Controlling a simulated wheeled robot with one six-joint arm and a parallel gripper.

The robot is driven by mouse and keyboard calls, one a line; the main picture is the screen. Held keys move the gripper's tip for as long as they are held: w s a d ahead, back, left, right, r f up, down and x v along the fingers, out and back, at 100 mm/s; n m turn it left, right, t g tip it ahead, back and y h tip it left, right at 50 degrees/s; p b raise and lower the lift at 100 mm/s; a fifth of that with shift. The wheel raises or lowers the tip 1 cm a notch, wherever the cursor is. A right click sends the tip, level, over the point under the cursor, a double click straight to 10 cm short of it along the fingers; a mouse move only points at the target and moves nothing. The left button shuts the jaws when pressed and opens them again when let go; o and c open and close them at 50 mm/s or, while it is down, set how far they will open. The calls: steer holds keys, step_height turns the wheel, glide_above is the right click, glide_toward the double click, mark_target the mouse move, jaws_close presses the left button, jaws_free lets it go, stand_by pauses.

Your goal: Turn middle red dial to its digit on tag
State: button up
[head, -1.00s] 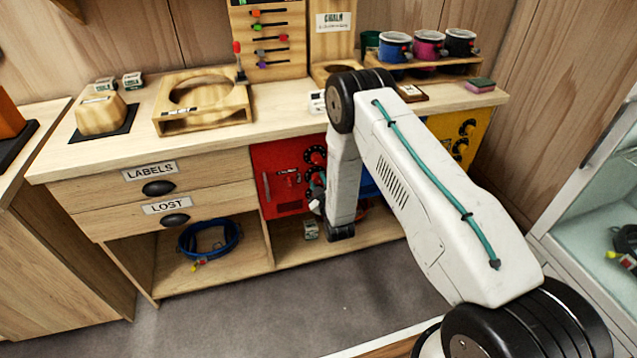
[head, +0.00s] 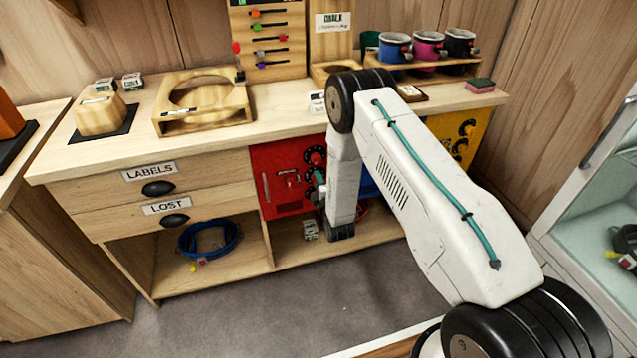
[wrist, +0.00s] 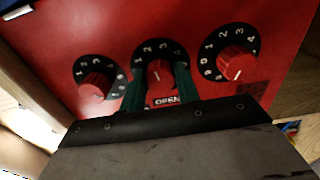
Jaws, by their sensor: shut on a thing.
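In the wrist view, the middle red dial (wrist: 158,74) sits on a black numbered disc on the red panel. My gripper (wrist: 158,88) has its two green fingers on either side of this dial and is shut on it. A white mark on the dial faces roughly up, toward the 2 and 3; the exact digit is hard to tell. The left red dial (wrist: 95,87) and the right red dial (wrist: 236,64) are apart from my fingers. In the head view, the red panel (head: 285,207) shows left of my arm, which partly hides the dials. I cannot make out a tag's digit.
An OPEN label (wrist: 166,100) is just below the middle dial. The workbench top (head: 280,112) carries a wooden holder (head: 203,125) and cups. A yellow panel (head: 470,125) stands to the right.

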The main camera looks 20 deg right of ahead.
steer(key=shift+n, duration=0.6)
steer(key=o, duration=1)
steer(key=shift+c, duration=0.2)
steer(key=s, duration=0.8)
steer(key=shift+w, duration=0.1)
